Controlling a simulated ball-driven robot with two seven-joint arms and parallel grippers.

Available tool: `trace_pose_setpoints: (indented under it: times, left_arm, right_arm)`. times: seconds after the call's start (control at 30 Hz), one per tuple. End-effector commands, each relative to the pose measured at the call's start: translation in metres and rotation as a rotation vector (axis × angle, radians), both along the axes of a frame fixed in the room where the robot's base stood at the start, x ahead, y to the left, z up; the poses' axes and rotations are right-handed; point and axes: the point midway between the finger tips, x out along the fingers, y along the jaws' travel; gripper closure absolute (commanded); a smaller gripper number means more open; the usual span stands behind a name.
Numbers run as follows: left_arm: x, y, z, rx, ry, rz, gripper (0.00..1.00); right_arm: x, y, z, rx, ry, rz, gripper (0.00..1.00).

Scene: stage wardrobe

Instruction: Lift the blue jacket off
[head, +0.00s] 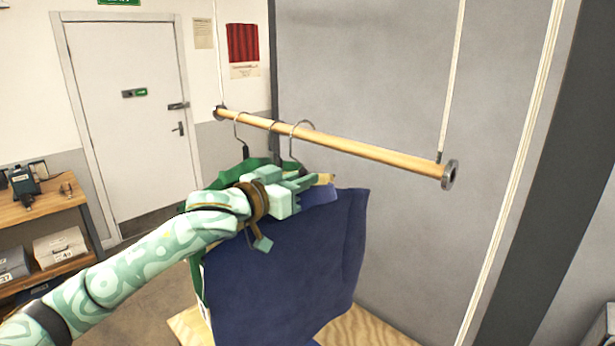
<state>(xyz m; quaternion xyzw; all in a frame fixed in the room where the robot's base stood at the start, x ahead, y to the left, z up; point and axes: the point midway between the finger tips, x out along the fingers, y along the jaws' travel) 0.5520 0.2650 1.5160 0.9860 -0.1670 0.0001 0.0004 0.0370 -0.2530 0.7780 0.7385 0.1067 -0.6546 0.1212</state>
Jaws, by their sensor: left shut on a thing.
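The dark blue jacket (290,262) hangs below the wooden rail (350,147), at the near side of a green garment (197,275). My left gripper (308,187) is shut at the top of the jacket, by its shoulder and hanger; the exact grip is partly hidden by the fingers. The nearest metal hanger hook (301,123) curves over the rail above the gripper. Whether it bears on the rail or is just clear of it, I cannot tell. My right gripper is not in view.
More hanger hooks sit further left on the rail (239,118). White ropes (452,80) hold the rail up. A grey panel (390,60) stands close behind. A shelf unit (45,210) with boxes is at the left. A pale wooden surface (370,328) lies below the jacket.

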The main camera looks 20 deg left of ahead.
Motion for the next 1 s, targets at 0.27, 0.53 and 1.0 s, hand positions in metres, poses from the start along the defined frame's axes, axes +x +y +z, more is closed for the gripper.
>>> trace_pose_setpoints:
  times: [0.27, 0.53, 1.0]
  left_arm:
    - [-0.016, 0.007, 0.0, 0.0, 0.0, 0.001, 1.0]
    - [-0.028, 0.01, 0.0, 0.001, 0.0, 0.001, 1.0]
    - [-0.029, 0.009, 0.009, 0.001, -0.003, -0.002, 1.0]
  right_arm:
    - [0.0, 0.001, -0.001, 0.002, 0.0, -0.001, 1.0]
    - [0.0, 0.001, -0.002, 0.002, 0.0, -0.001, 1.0]
    - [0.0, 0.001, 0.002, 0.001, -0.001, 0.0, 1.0]
